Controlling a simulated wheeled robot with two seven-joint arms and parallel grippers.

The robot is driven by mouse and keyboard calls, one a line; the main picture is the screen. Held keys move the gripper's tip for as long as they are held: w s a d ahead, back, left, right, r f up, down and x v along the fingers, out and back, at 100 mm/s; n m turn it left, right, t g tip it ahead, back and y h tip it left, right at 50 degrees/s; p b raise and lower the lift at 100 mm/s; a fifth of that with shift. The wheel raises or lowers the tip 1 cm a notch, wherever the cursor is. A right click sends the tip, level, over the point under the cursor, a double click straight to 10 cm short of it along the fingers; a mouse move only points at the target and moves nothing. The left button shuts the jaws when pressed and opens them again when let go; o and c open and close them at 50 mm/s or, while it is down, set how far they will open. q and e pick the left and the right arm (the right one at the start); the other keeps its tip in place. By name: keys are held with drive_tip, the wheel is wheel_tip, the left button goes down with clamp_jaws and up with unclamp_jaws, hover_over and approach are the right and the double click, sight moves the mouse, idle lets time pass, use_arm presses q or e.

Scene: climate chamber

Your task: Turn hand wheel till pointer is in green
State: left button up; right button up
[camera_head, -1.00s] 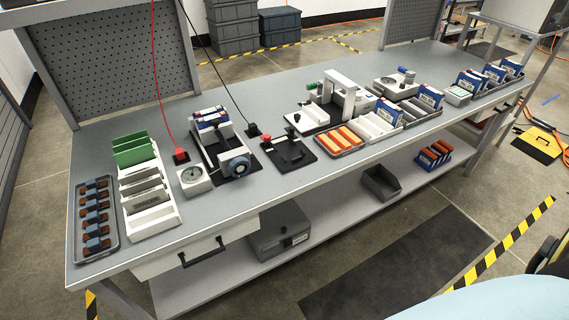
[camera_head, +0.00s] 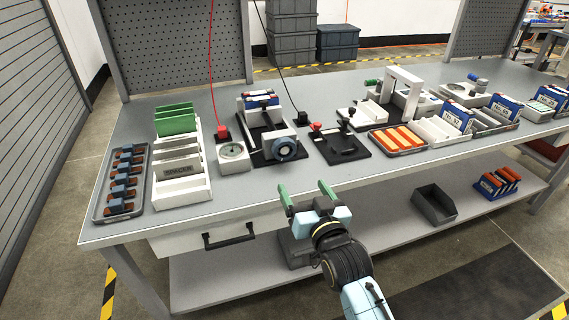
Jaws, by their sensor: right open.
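The hand wheel (camera_head: 286,149) is a dark blue-grey wheel on the front of a black-based fixture in the middle of the bench. A white box with a round dial (camera_head: 232,152) stands just left of it. The dial's pointer and any green zone are too small to tell. My right gripper (camera_head: 307,190) is open and empty, with green fingertips, in front of the bench's front edge. It is below and slightly right of the wheel in the picture and apart from it. My left gripper is not in view.
A white rack with green cards (camera_head: 181,190) and a tray of dark-and-orange parts (camera_head: 102,205) stand at the left. A black fixture with a red knob (camera_head: 338,146) stands right of the wheel. Bare bench top (camera_head: 255,187) lies before the wheel.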

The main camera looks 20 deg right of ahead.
sight(285, 153)
drive_tip(key=w+b, duration=0.1)
drive_tip(key=w, duration=0.4)
drive_tip(key=w+b, duration=0.2)
drive_tip(key=w, duration=0.4)
drive_tip(key=shift+w+a+r, duration=0.15)
drive_tip(key=shift+w, duration=0.1)
use_arm(q)
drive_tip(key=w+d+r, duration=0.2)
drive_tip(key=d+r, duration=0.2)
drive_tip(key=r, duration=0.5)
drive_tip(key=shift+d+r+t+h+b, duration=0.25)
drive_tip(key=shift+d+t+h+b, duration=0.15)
drive_tip(key=shift+b, duration=0.05)
use_arm(e)
drive_tip(key=shift+w, duration=0.9)
drive_tip(key=shift+c, duration=0.3)
